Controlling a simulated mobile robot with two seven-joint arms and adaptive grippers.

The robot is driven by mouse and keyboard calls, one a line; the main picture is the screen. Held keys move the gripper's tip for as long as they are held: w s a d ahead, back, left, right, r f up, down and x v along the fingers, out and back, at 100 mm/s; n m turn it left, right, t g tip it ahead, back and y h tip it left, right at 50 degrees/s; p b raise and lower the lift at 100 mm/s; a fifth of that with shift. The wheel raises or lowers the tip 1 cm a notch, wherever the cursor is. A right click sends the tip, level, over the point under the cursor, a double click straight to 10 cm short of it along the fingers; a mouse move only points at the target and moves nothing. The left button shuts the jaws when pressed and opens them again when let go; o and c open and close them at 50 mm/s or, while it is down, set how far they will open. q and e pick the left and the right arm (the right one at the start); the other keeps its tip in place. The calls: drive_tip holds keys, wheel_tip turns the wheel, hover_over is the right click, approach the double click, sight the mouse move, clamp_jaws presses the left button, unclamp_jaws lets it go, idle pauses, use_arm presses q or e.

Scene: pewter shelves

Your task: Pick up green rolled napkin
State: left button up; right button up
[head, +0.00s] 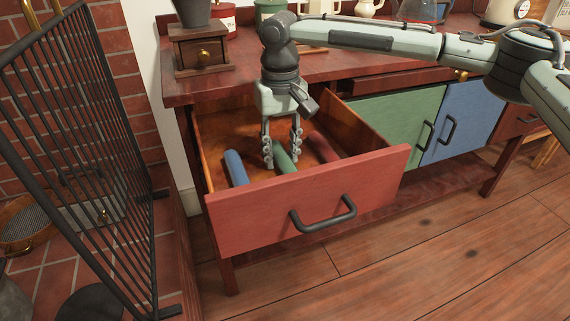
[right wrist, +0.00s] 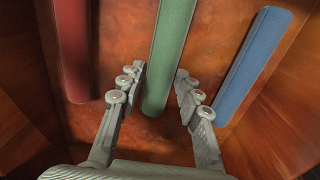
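The green rolled napkin (head: 284,160) lies in the open red-fronted drawer (head: 290,208), between a blue roll (head: 236,167) and a red roll (head: 323,147). My right gripper (head: 282,160) points down into the drawer, over the green napkin. In the right wrist view the green napkin (right wrist: 168,60) runs between the two open fingers (right wrist: 160,92), with a gap on each side. The fingers hold nothing. The near end of the green napkin shows between the fingertips. My left gripper is not in view.
A coffee grinder (head: 200,50) stands on the counter above. A black metal fire screen (head: 85,140) stands left of the drawer. Green (head: 395,125) and blue (head: 464,120) cabinet doors are to the right. The floor in front is clear.

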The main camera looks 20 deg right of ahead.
clamp_jaws()
drive_tip(key=shift+r, duration=0.1)
